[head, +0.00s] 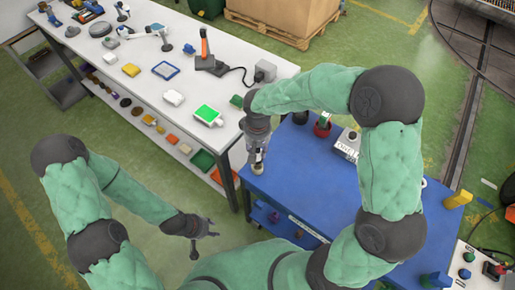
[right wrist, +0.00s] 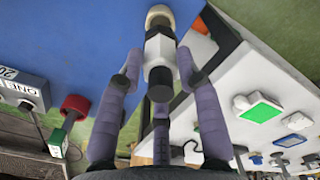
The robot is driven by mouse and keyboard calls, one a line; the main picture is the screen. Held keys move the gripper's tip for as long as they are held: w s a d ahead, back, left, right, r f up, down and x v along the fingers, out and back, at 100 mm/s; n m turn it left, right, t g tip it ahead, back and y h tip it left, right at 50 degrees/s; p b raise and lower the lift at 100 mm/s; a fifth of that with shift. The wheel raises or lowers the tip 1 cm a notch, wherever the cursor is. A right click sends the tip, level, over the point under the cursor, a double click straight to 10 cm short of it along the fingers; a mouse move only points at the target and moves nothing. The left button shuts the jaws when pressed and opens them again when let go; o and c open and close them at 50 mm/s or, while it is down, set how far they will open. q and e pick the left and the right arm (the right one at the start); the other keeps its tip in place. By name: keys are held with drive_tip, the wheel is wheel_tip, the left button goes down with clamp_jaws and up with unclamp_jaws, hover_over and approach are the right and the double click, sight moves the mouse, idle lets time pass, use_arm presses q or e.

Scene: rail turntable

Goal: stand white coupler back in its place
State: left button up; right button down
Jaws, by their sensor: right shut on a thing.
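The white coupler (right wrist: 160,46) has a white body, dark bands and a cream tip in the right wrist view. My left gripper (head: 205,236) is open and empty above the floor, left of the blue table.
A white table (head: 150,80) with a green-topped box (head: 208,115), small boxes and tools stands close by on the left.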

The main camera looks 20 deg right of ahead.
drive_tip(key=shift+f+b, duration=1.6)
drive_tip(key=shift+f, duration=0.5)
drive_tip(key=c, duration=0.8)
unclamp_jaws()
drive_tip(key=shift+o, duration=0.2)
wheel_tip(320, 180, up, 12)
drive_tip(key=shift+r, duration=0.1)
